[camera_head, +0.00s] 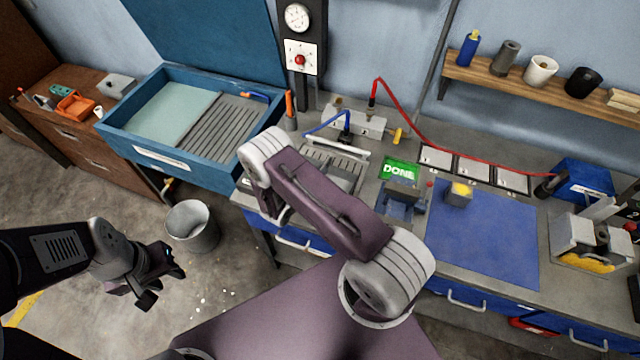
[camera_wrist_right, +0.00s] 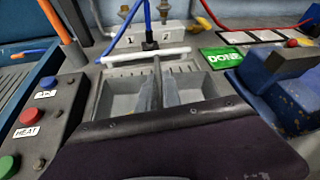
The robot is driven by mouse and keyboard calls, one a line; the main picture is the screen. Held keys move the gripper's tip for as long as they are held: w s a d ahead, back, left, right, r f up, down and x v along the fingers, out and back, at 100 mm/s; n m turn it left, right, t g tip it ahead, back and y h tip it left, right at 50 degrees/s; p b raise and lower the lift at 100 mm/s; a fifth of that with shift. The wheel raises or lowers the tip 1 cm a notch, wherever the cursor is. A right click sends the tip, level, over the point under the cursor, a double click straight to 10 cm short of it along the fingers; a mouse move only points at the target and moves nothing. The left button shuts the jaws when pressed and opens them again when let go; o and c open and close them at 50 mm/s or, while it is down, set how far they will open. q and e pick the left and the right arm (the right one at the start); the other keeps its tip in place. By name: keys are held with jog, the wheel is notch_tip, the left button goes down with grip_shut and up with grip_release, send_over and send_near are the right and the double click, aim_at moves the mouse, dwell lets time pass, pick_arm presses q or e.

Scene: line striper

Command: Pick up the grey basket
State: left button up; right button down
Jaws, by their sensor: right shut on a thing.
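The grey basket (camera_wrist_right: 200,86) sits in the bench unit in the right wrist view, with a thin upright bar across its middle. It also shows in the head view (camera_head: 346,176), partly hidden by my right arm. My right gripper (camera_wrist_right: 158,98) is shut on the basket's middle bar. In the head view its fingers are hidden behind my arm. Whether the basket is lifted clear, I cannot tell. My left gripper (camera_head: 163,282) is empty, fingers apart, over the floor at lower left.
A white bar (camera_wrist_right: 146,55) lies behind the basket. A button box (camera_wrist_right: 45,120) marked HEAT stands left of it. A green DONE display (camera_head: 399,169) and a blue mat (camera_head: 485,240) are to the right. A blue sink (camera_head: 160,155) and a grey bin (camera_head: 192,227) are left.

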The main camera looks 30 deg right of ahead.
notch_tip(320, 180, up, 9)
jog(key=shift+r+b, duration=0.1)
jog(key=shift+b, duration=0.95)
jog(key=shift+r, duration=0.45)
